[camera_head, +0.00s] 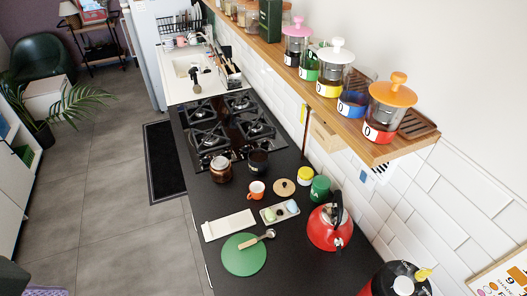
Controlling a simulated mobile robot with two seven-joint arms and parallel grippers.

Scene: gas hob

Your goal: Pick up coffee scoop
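A small scoop (250,243) with a light wooden handle and a metal bowl lies on a round green mat (243,262) near the front of the black worktop. Its handle rests over the mat, and its bowl points right, at or just past the mat's edge. Neither my left nor my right gripper shows in the head view.
A white tray (229,225) and a small dish (268,215) lie behind the mat. A red kettle (328,232) stands to its right. An orange cup (256,190), jars and the gas hob (222,125) are farther back. A wooden shelf (385,152) overhangs at right.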

